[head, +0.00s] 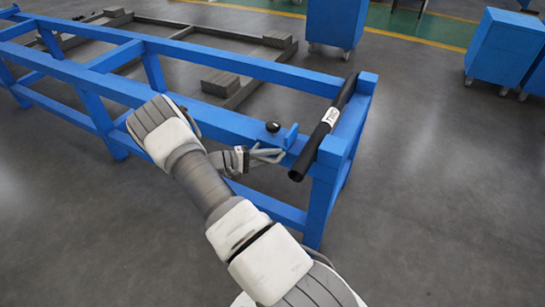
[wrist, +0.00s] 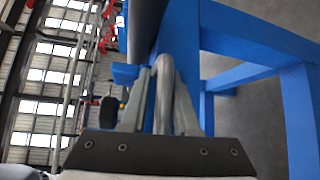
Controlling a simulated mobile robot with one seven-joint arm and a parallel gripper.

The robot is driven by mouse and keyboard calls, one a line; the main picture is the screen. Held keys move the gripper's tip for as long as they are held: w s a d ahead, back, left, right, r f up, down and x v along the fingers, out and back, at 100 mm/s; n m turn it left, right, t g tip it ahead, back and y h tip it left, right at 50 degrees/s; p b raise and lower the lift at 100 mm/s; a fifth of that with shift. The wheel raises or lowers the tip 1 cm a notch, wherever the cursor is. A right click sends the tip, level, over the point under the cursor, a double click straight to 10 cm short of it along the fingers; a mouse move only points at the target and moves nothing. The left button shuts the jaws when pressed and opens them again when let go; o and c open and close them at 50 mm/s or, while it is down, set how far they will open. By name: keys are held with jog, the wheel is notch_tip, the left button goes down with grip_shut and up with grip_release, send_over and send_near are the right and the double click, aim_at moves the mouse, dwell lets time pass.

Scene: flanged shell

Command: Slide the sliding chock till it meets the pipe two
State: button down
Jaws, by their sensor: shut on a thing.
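The sliding chock, with a small upright blue plate (head: 291,137) and a black knob (head: 272,127), sits on the front rail of the blue frame. Pipe two, a black pipe with a white label (head: 322,130), lies across the frame's right end. In the head view a narrow gap shows between plate and pipe. My gripper (head: 279,155) is at the rail's front side, below the plate. In the wrist view its fingers (wrist: 165,90) are shut on a grey rounded bar, seemingly the chock's handle. The blue plate (wrist: 125,74), knob (wrist: 108,112) and pipe (wrist: 145,28) show there too.
The long blue frame (head: 110,88) runs left from the pipe, with a post (head: 322,205) close to the right of my gripper. Grey beams (head: 228,84) lie on the floor behind it. Blue cabinets (head: 505,50) stand farther back. Floor at right is clear.

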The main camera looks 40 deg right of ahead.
jog(key=shift+s+a+f, duration=0.15)
jog(key=shift+a+f, duration=0.05)
jog(key=shift+f, duration=0.3)
jog(key=s, duration=0.1)
jog(key=s+d+p, duration=0.1)
jog(key=s, duration=0.1)
jog(key=s+p, duration=0.1)
jog(key=shift+s+d, duration=0.2)
jog(key=shift+d, duration=0.2)
jog(key=c, duration=0.8)
grip_release()
jog(key=shift+d+r, duration=0.1)
jog(key=shift+r, duration=0.05)
jog(key=shift+w, duration=0.1)
jog(key=shift+r, duration=0.1)
